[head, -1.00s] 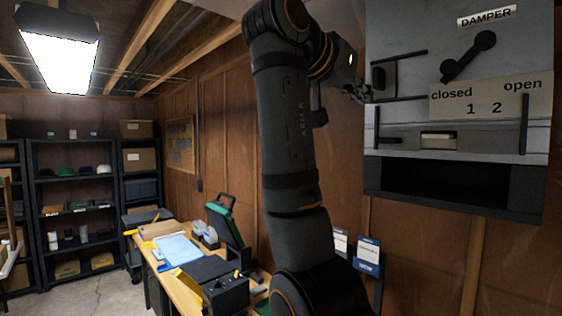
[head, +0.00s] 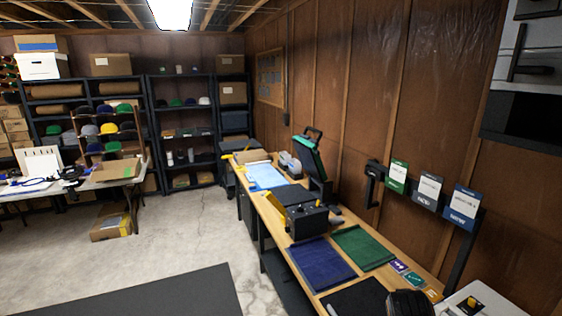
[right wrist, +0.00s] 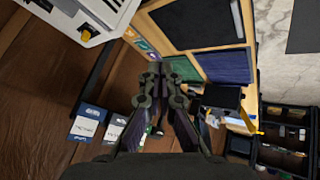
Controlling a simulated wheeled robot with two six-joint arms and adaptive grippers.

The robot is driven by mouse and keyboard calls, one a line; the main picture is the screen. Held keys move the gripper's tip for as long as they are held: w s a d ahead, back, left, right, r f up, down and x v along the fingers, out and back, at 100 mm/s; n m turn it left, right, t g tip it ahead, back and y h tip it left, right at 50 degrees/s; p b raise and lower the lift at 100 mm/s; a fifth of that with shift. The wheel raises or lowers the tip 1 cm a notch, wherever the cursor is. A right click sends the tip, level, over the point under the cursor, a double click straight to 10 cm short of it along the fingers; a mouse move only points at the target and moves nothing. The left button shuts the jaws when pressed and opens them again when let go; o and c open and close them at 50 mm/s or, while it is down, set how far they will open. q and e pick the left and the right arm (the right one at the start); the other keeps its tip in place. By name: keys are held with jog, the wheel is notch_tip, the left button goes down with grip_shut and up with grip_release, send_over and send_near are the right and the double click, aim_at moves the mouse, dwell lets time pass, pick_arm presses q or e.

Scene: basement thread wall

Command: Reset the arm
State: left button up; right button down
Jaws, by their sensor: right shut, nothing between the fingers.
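My right gripper (right wrist: 160,72) shows in the right wrist view with its fingers together and nothing between them. It is in the air, apart from the workbench behind it. In the head view, only a dark rounded piece (head: 408,303) that looks like part of my right arm shows at the bottom edge. The right gripper itself is not visible there. My left arm and gripper are in neither view.
A wooden workbench (head: 283,235) along the right wall holds a heat press (head: 312,165), a black box (head: 306,219), a blue mat (head: 320,264) and a green mat (head: 363,247). Sample cards (head: 429,187) hang on the wall. A grey cabinet (head: 525,115) is at upper right.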

jog(key=s+a+f+n+g+y, duration=0.1)
jog(key=s+a+f+n+y, duration=0.15)
jog(key=s+f, duration=0.55)
jog(key=s+a+f+n+g+y, duration=0.15)
jog(key=s+a+f, duration=0.25)
jog(key=s, duration=0.8)
notch_tip(320, 180, down, 30)
jog(key=s+d+r+m+g+b, duration=0.1)
jog(key=d+b, duration=0.2)
jog(key=b, duration=0.2)
jog(key=s+f+g+b, duration=0.1)
jog(key=s+f+b, duration=0.2)
jog(key=s+f, duration=1.6)
notch_tip(320, 180, down, 2)
jog(key=shift+d+f+m+b, duration=0.1)
jog(key=shift+d+m+b, duration=0.2)
jog(key=shift+d+b, duration=0.1)
jog(key=shift+s+g, duration=0.1)
jog(key=shift+g, duration=0.15)
